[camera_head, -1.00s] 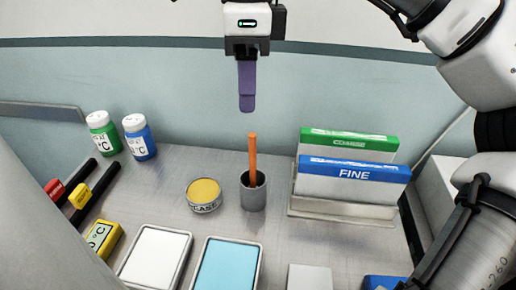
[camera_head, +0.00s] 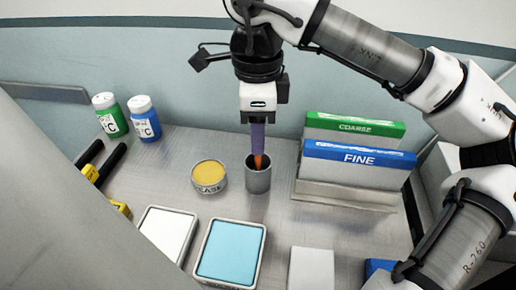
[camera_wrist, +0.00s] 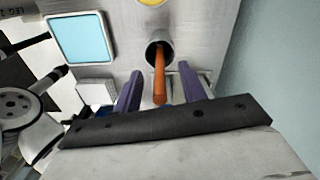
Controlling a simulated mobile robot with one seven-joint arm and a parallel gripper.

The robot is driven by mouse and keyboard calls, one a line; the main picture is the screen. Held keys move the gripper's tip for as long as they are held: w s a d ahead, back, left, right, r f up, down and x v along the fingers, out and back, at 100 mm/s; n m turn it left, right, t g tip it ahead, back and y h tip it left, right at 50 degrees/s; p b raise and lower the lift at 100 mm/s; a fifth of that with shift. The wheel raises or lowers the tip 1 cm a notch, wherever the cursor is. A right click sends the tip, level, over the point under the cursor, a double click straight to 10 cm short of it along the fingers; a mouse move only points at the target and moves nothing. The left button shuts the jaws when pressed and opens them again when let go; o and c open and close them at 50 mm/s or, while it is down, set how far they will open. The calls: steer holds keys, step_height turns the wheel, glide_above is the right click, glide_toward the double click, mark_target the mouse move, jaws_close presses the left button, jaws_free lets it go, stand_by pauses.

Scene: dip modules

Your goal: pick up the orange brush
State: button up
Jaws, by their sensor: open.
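The orange brush (camera_head: 260,162) stands in a small grey cup (camera_head: 258,182) in the head view, with only a short part of its handle showing below my fingers. In the wrist view the orange brush (camera_wrist: 159,75) rises out of the grey cup (camera_wrist: 157,52) toward the camera. My gripper (camera_head: 258,148) points down above the cup, its purple fingers at the handle's height. In the wrist view my gripper (camera_wrist: 158,88) is open, one finger on each side of the handle, with gaps visible between them. The brush's lower end is hidden inside the cup.
A yellow-topped round tin (camera_head: 209,177) stands left of the cup. A rack with a blue FINE box (camera_head: 358,158) and a green COARSE box (camera_head: 352,126) is to the right. A white tray (camera_head: 166,236) and a blue tray (camera_head: 230,252) lie in front. Two bottles (camera_head: 145,120) stand at back left.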

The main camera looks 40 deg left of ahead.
steer(key=shift+f, duration=0.7)
jaws_close()
